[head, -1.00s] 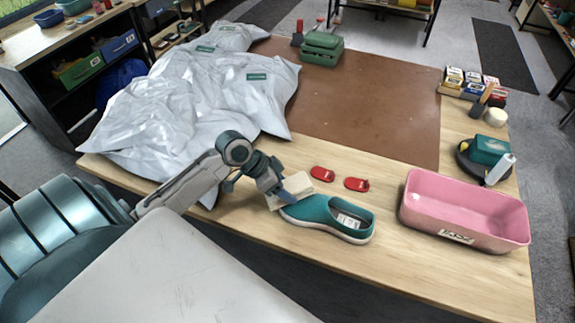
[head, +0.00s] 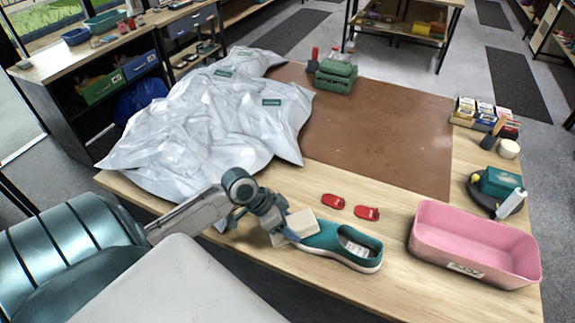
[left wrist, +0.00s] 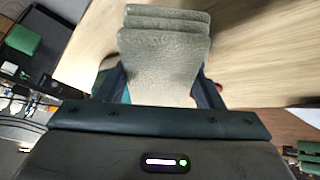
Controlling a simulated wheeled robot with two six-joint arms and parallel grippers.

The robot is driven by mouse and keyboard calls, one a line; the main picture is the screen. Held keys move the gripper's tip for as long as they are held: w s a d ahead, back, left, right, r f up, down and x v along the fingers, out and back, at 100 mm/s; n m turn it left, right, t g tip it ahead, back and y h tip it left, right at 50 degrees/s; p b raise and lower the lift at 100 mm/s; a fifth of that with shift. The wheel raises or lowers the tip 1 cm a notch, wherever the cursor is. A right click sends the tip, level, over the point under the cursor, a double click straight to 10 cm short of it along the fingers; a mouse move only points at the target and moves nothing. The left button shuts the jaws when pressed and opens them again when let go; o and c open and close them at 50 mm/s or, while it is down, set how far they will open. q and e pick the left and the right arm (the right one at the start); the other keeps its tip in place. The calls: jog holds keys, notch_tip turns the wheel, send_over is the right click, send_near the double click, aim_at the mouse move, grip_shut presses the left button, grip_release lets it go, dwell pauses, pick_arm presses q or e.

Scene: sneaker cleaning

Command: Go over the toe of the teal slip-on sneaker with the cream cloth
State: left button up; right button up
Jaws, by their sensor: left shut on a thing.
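The teal slip-on sneaker (head: 335,243) stands on the wooden table with its toe to the left and its heel to the right. My left gripper (head: 280,229) is at the toe end, shut on the folded cream cloth (head: 300,222). The cloth is at the toe and hides part of it; I cannot tell whether it is pressing on it. In the left wrist view the cloth (left wrist: 165,60) is stacked in folds between the two fingers (left wrist: 160,88) and covers most of what is beyond. A little teal shows beside the left finger. My right gripper is not in view.
A crumpled grey-white bag (head: 200,130) covers the left back, next to a brown mat (head: 385,135). Small boxes and a dark dish with a bottle line the right edge.

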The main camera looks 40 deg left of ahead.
pick_arm(q)
jog(key=shift+w+a+b, duration=0.2)
jog(key=shift+w, duration=1.05)
jog(key=shift+w+a+b, duration=0.15)
jog(key=shift+w+a, duration=0.1)
jog(key=shift+w, duration=1)
jog(key=shift+w+a+b, duration=0.2)
jog(key=shift+w, duration=1.05)
jog(key=shift+r, duration=0.15)
jog(key=r+p, duration=0.1)
jog(key=r, duration=0.1)
jog(key=a+r+p, duration=0.1)
jog(key=r+p, duration=0.1)
jog(key=r, duration=0.1)
jog(key=shift+s+a+r+p, duration=0.15)
jog(key=shift+a+r+p, duration=0.15)
jog(key=shift+a+p, duration=0.1)
jog(key=r, duration=0.3)
jog(key=shift+s+a, duration=0.1)
jog(key=shift+a, duration=0.25)
